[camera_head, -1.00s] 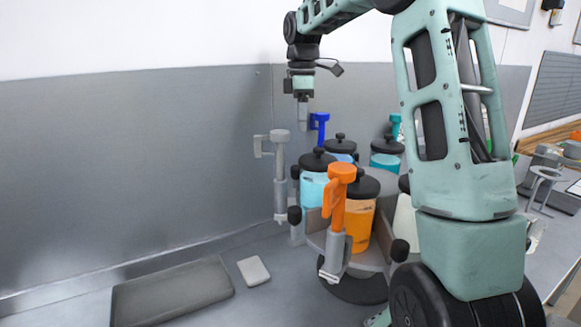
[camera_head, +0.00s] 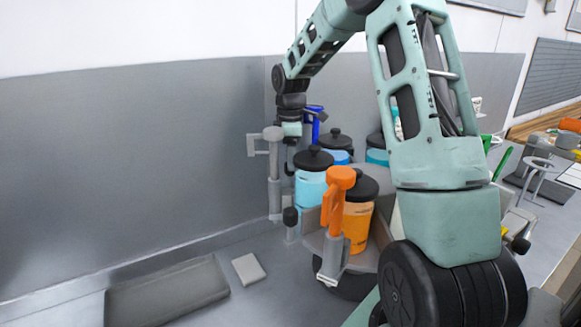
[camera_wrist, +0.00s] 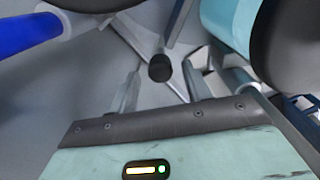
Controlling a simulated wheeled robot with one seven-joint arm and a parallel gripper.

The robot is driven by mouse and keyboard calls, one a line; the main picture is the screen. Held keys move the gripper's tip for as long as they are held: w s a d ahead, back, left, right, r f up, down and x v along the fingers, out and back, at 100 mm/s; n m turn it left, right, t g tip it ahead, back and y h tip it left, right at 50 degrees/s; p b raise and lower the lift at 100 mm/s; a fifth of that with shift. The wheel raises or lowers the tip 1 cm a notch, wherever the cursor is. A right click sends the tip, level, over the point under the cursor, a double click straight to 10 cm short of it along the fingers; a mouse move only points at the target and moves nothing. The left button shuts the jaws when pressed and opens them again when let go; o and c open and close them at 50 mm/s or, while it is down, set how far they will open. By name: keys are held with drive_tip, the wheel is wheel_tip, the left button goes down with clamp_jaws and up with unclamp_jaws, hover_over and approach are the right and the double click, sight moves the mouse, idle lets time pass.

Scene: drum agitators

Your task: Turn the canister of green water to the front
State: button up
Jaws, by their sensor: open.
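The drum agitator carries several canisters with black lids on a rotating stand. Light blue (camera_head: 310,188), orange (camera_head: 357,222) and teal (camera_head: 377,157) canisters show in the head view. I cannot pick out a canister of green water; my arm hides part of the stand's right side. My gripper (camera_head: 291,158) points down at the back left of the stand, beside the light blue canister. In the wrist view, my open fingers (camera_wrist: 160,74) stand on either side of a black knob (camera_wrist: 159,68); I cannot tell whether they touch it.
A grey handle post (camera_head: 273,170), a blue handle (camera_head: 314,120) and an orange handle (camera_head: 338,195) stand around the canisters. A flat grey slab (camera_head: 167,291) and a small pale block (camera_head: 249,268) lie at the front left. A grey wall panel (camera_head: 130,150) is behind.

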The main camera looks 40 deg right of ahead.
drive_tip(key=shift+f+p, duration=0.4)
drive_tip(key=shift+f, duration=1.9)
clamp_jaws()
drive_tip(key=shift+d, duration=0.2)
